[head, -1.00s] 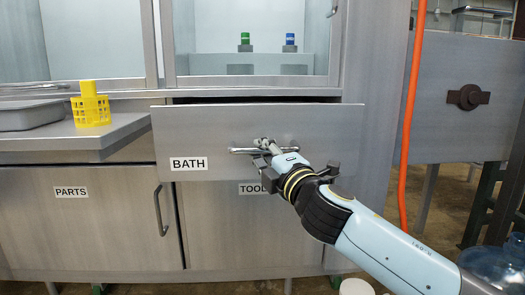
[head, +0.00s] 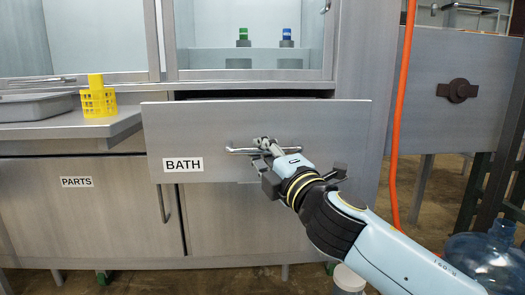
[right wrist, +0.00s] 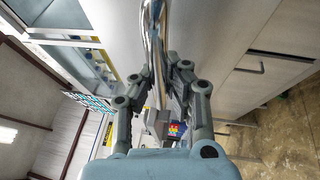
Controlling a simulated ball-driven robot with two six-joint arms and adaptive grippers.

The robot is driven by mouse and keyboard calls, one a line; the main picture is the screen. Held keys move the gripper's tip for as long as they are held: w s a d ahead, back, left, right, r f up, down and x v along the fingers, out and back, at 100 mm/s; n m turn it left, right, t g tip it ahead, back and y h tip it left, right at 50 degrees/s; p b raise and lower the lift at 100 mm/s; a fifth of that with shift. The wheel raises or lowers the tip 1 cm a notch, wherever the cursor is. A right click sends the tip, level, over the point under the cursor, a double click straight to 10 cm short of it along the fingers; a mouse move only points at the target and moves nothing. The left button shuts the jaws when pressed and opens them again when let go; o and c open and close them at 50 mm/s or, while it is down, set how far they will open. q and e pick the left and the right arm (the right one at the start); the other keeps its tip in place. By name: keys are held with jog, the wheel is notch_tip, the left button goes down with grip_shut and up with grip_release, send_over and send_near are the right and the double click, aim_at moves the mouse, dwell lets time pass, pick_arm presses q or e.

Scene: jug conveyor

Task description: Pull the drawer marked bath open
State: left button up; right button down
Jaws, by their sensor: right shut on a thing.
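The drawer marked BATH (head: 220,125) is a steel front with a white label (head: 183,164) and a bar handle (head: 240,150). It stands out from the cabinet, with a dark gap above its top edge. My right gripper (head: 266,147) is shut on the handle near its middle. In the right wrist view the fingers (right wrist: 158,100) close around the bar, which runs up the picture. The drawer's inside is hidden behind its front. My left gripper is not in view.
A yellow basket (head: 98,101) and a grey tray (head: 38,107) sit on the counter at left. A PARTS door (head: 80,215) is below. An orange hose (head: 401,130) hangs at right. A clear jug (head: 487,258) and a white-lidded container (head: 348,278) stand lower right.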

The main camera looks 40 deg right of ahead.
jog(key=c, duration=1.3)
grip_release()
jog(key=v, duration=1.2)
jog(key=shift+d, duration=0.1)
